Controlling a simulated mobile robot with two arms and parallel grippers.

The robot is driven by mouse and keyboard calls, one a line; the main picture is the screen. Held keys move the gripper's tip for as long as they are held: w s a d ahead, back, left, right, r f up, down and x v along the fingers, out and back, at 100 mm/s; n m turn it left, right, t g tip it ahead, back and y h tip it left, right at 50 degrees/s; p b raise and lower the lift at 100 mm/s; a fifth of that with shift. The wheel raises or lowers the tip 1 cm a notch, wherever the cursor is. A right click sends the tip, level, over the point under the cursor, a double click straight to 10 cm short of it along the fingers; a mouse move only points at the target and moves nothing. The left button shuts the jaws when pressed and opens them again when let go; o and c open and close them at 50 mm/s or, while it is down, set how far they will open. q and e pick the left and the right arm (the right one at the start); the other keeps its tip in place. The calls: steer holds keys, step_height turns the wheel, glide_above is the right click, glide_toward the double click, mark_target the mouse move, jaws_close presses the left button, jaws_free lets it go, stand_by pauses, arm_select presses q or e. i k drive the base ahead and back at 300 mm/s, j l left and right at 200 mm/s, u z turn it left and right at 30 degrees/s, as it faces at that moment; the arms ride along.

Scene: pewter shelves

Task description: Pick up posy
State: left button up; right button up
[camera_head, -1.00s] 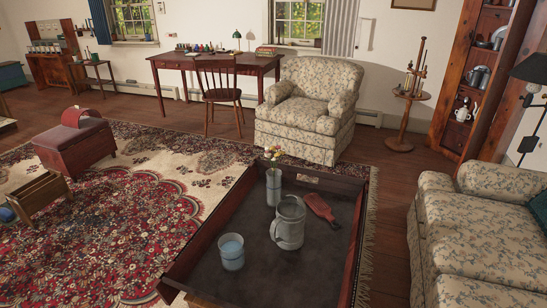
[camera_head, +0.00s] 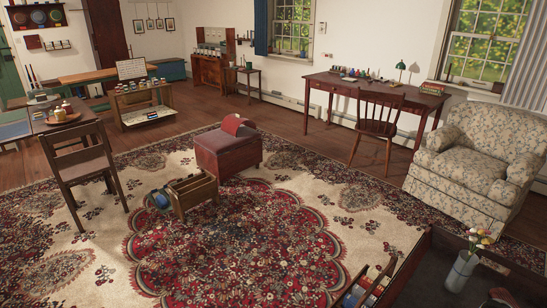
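The posy (camera_head: 479,238) is a small bunch of pink, white and yellowish flowers with green stems. It stands upright in a grey cylindrical vase (camera_head: 462,271) at the lower right of the head view. The vase stands inside a dark, wood-sided tray table (camera_head: 424,279), which is cut off by the bottom and right edges of the picture. Neither of my grippers shows, so their distance from the posy cannot be told.
A patterned armchair (camera_head: 470,166) stands behind the tray table. A wooden chair (camera_head: 378,124) is at the desk (camera_head: 338,93). A red padded stool (camera_head: 228,152) and a wooden carrier (camera_head: 186,192) stand on the rug (camera_head: 225,250), which has open floor around them.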

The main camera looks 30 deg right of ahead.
mark_target(482, 231)
steer(key=i+j, duration=0.15)
steer(key=i, duration=0.5)
steer(key=i+j, duration=0.15)
steer(key=i, duration=0.5)
steer(key=i+l+z, duration=0.25)
steer(key=i+z, duration=0.15)
steer(key=i, duration=0.15)
steer(key=i+z, duration=0.4)
steer(key=i+j+z, duration=0.1)
steer(key=i+z, duration=0.3)
steer(key=i, duration=0.25)
steer(key=i+j+z, duration=0.4)
steer(key=i, duration=0.15)
steer(key=i+l+z, duration=0.3)
steer(key=i+z, duration=0.2)
steer(key=i, duration=0.55)
steer(key=i+j+z, duration=0.1)
steer(key=i+z, duration=0.4)
steer(key=i, duration=0.6)
steer(key=i+z, duration=0.9)
steer(key=i, duration=0.15)
steer(key=i+j+z, duration=0.4)
steer(key=i+l, duration=0.05)
steer(key=i, duration=0.05)
